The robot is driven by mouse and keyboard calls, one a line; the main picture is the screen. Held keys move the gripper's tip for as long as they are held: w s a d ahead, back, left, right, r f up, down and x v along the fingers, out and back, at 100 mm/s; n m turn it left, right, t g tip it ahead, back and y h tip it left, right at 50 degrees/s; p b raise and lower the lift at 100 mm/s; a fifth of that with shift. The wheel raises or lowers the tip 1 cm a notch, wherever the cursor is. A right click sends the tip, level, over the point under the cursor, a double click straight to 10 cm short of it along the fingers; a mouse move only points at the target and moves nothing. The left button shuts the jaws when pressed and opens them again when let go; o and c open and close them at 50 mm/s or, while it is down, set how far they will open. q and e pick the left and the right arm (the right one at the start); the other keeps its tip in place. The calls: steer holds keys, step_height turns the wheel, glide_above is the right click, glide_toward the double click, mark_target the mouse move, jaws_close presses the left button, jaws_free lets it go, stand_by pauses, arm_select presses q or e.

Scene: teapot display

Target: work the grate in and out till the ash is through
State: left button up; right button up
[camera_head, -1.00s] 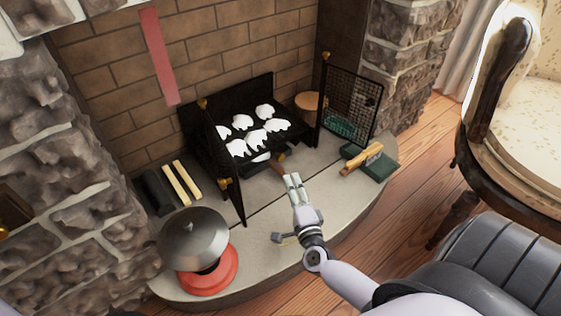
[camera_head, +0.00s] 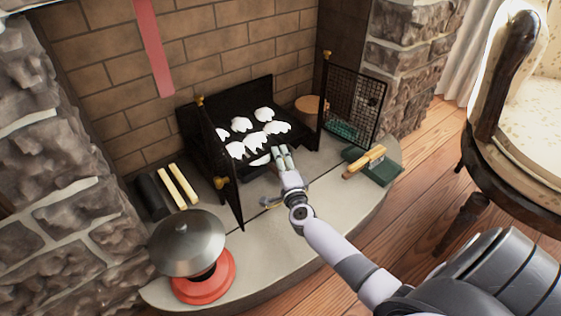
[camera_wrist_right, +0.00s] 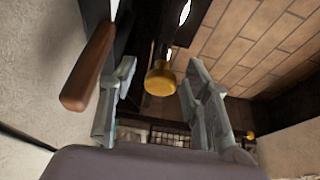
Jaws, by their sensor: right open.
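The black grate (camera_head: 296,139) sits in the fireplace with several white ash lumps (camera_head: 242,124) on it. Another white piece (camera_head: 260,160) shows lower, at its front. My right gripper (camera_head: 284,150) reaches to the front of the grate, open. In the right wrist view, a brass knob (camera_wrist_right: 161,78) stands between the open fingers (camera_wrist_right: 158,82), apart from both. A brown wooden handle (camera_wrist_right: 90,65) lies outside the left finger in that view. In the head view my gripper hides the knob and handle. My left gripper is not in view.
Mesh screen panels stand open at left (camera_head: 222,160) and right (camera_head: 352,98). A domed metal lid on a red base (camera_head: 203,283) stands front left. A green box (camera_head: 377,170) with a wooden-handled item lies right. An armchair (camera_head: 530,130) is at the far right.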

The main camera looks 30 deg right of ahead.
steer(key=shift+c, duration=0.4)
jaws_close()
steer(key=shift+s, duration=0.1)
